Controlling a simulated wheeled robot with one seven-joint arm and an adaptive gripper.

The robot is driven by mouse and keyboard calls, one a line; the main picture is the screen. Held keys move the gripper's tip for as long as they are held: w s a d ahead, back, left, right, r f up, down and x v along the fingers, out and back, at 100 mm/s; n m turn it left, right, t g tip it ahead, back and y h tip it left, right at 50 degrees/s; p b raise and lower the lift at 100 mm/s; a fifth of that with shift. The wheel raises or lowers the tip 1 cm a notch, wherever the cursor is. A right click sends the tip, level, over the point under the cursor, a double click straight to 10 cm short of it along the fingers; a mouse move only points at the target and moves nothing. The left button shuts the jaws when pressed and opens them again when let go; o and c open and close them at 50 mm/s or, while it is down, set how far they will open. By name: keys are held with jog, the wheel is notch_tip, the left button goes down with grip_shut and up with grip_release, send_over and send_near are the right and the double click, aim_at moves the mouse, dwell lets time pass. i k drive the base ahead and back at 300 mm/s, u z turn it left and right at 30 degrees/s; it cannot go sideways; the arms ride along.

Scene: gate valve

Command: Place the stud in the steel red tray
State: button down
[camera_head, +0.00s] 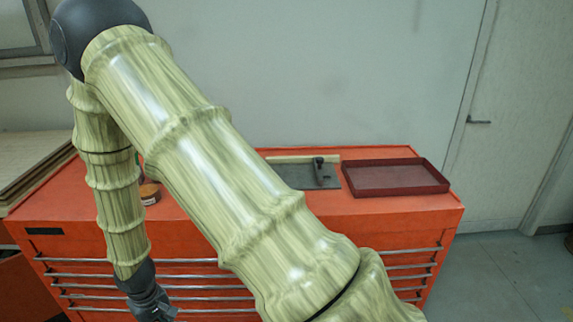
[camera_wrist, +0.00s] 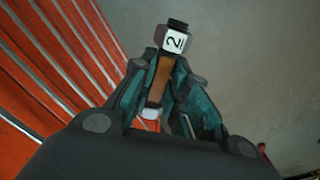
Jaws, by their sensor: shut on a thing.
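The stud (camera_wrist: 174,43) shows in the wrist view between my fingers, with a dark end, a white face marked "2" and a brown shank. My gripper (camera_wrist: 166,75) is shut on it. In the head view my gripper (camera_head: 150,306) hangs low in front of the cabinet drawers, at the bottom left; the stud cannot be made out there. The dark red tray (camera_head: 397,193) lies on the right of the orange cabinet top and looks empty. My gripper is well to the left of the tray and below the cabinet top.
The orange cabinet (camera_head: 420,212) has drawers with long bar handles. A grey plate (camera_head: 291,175) with a dark upright part (camera_head: 318,166) lies left of the tray. A small jar (camera_head: 149,194) stands behind my arm. Wooden boards (camera_head: 28,160) are at the left.

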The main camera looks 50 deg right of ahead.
aim_at(418, 183)
jog(key=u, duration=1.4)
jog(key=i, duration=1.2)
jog(key=z, duration=4.15)
jog(key=i, duration=1.05)
